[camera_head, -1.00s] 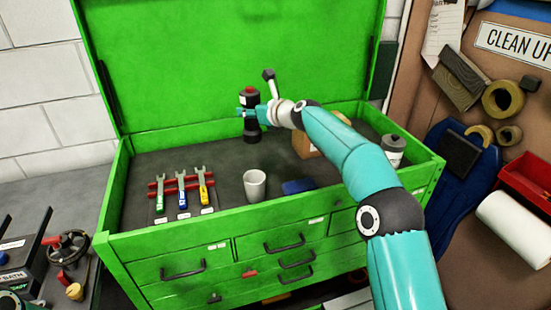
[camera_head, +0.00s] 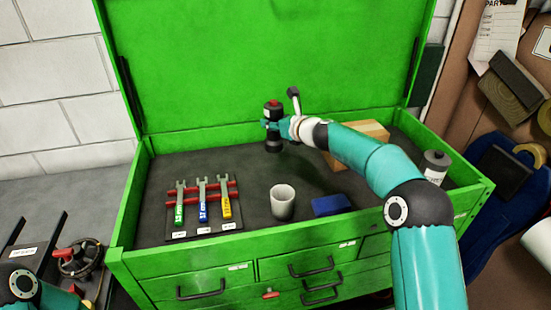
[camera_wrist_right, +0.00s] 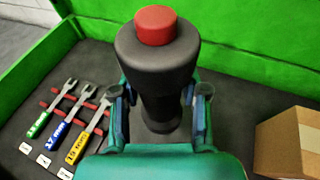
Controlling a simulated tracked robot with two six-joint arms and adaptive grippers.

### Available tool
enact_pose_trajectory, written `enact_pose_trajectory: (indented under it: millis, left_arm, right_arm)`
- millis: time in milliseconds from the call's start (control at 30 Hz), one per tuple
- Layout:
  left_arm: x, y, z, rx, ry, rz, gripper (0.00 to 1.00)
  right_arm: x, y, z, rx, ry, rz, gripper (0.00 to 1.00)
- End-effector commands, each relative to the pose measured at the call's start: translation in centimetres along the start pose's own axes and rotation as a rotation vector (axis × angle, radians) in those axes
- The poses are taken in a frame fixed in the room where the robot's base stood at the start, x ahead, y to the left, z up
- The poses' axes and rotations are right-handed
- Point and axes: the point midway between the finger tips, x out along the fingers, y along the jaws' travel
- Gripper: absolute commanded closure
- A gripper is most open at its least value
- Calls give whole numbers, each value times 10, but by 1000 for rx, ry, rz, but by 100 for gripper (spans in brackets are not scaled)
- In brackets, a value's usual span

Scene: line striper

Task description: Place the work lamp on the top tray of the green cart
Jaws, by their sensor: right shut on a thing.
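The work lamp (camera_head: 273,114), dark with a red top, is upright over the back part of the green cart's top tray (camera_head: 160,160). My right gripper (camera_head: 274,126) is shut around its narrow middle. In the right wrist view the lamp (camera_wrist_right: 158,60) stands between the two fingers of the gripper (camera_wrist_right: 158,110), its red cap facing the camera. Its lower end is partly hidden there. I cannot tell whether its base touches the tray. Part of my left arm shows at the lower left of the head view, but its gripper does not.
On the tray are several wrenches on a red rack (camera_head: 203,203), a pale cup (camera_head: 283,202), a blue block (camera_head: 332,205), a cardboard box (camera_head: 360,140) and a grey canister (camera_head: 435,168). The raised green lid (camera_head: 260,60) stands behind. Dark tray floor left of the lamp is clear.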

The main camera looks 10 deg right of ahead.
Motion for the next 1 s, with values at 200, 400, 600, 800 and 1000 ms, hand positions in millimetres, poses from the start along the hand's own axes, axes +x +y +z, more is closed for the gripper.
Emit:
enact_pose_trajectory:
  millis: [200,400,600,800,1000]
  left_arm:
    - [26,-9,0,0,1,0,32]
    - [40,-14,0,0,0,0,32]
    - [45,-16,-1,0,1,0,32]
    - [58,-21,-1,0,1,0,32]
    - [59,-21,-1,0,1,0,32]
  right_arm:
    - [16,-1,-53,2,1,-1,100]
    - [25,-1,-81,1,-2,-2,100]
    - [28,-1,-94,0,-2,-2,100]
    - [37,-1,-121,0,-2,-1,100]
    - [39,-1,-126,-2,-3,-1,100]
